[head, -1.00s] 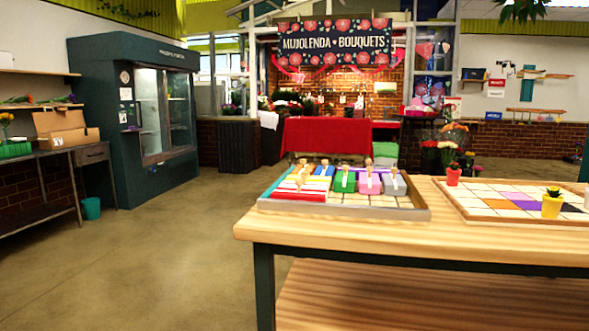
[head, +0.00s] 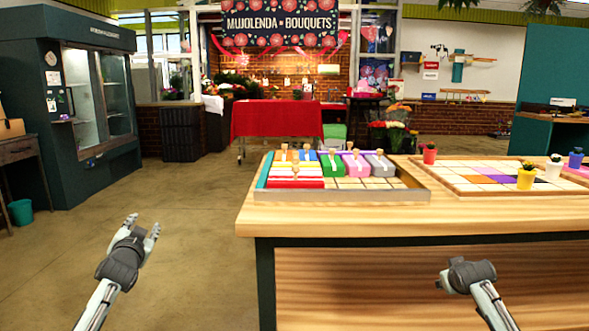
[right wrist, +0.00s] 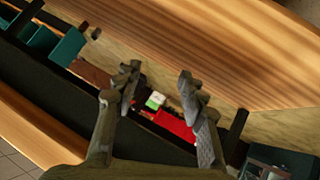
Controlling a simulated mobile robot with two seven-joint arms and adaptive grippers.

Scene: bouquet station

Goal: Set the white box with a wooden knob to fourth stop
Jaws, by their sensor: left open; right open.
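The white box (head: 290,177) seems to be the pale strip among the coloured boxes in the shallow tray (head: 350,196) on the wooden table. A wooden knob (head: 295,170) stands near it; small size and overlap make its exact outline unclear. The red box (head: 296,184) lies in front of it. My left gripper (head: 143,225) is open and empty, off the table's left side, well away from the tray. My right gripper (head: 467,268) is in front of the table; its open, empty fingers show in the right wrist view (right wrist: 160,75).
Green (head: 332,162), pink (head: 356,164) and grey (head: 379,165) boxes with knobs sit behind bare tiles. A second tiled board (head: 455,190) with small pots, including a yellow one (head: 526,178), lies to the right. The floor left of the table is clear.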

